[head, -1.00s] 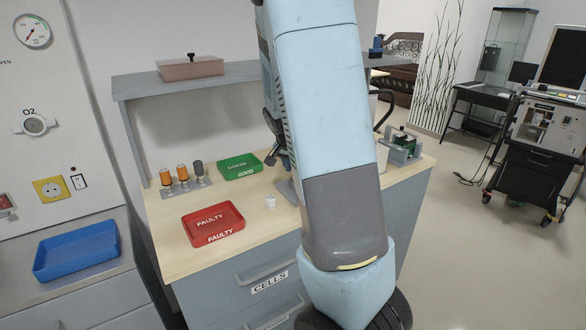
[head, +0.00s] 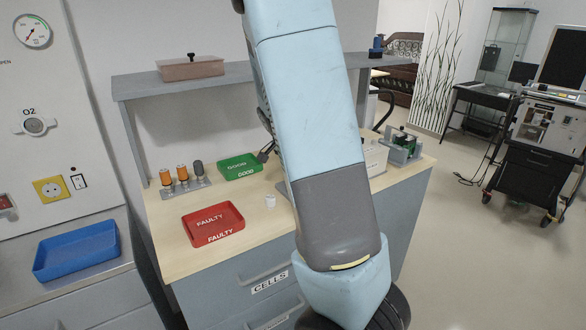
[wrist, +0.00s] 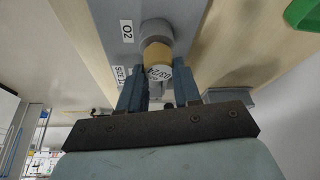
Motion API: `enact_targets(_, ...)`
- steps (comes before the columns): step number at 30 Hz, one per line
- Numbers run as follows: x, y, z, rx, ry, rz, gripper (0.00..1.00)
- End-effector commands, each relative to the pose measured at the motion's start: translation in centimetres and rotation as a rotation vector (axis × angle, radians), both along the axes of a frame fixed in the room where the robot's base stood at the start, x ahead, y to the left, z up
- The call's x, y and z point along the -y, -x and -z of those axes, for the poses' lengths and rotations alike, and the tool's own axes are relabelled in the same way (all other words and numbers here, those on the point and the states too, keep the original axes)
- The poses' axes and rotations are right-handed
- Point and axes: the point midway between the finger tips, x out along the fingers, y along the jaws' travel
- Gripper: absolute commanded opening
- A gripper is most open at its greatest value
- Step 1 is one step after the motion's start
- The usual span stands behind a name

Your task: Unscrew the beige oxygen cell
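The beige oxygen cell (wrist: 157,55) shows in the wrist view, seated in a grey round socket (wrist: 156,29) beside an O2 label. Its near end carries a white printed label. In the head view my arm hides the gripper and the cell.
On the bench are a red FAULTY tray (head: 213,234), a green GOOD tray (head: 240,178), a rack (head: 186,190) with orange and grey cells, and a small white piece (head: 270,200). A shelf (head: 230,81) stands behind. A white box (head: 375,158) is partly hidden by my arm.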

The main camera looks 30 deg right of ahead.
Motion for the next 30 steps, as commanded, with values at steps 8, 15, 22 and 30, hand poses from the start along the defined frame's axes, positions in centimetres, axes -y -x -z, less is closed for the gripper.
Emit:
enact_targets(8,0.0,0.0,0.0,0.0,0.0,0.0,0.05)
enact_targets(15,0.09,0.08,-0.07,0.001,-0.001,-0.039,0.05)
enact_targets(22,0.03,0.04,-0.06,0.0,-0.001,-0.195,0.05)
enact_targets(30,0.01,0.01,-0.06,0.0,0.0,-0.211,0.05)
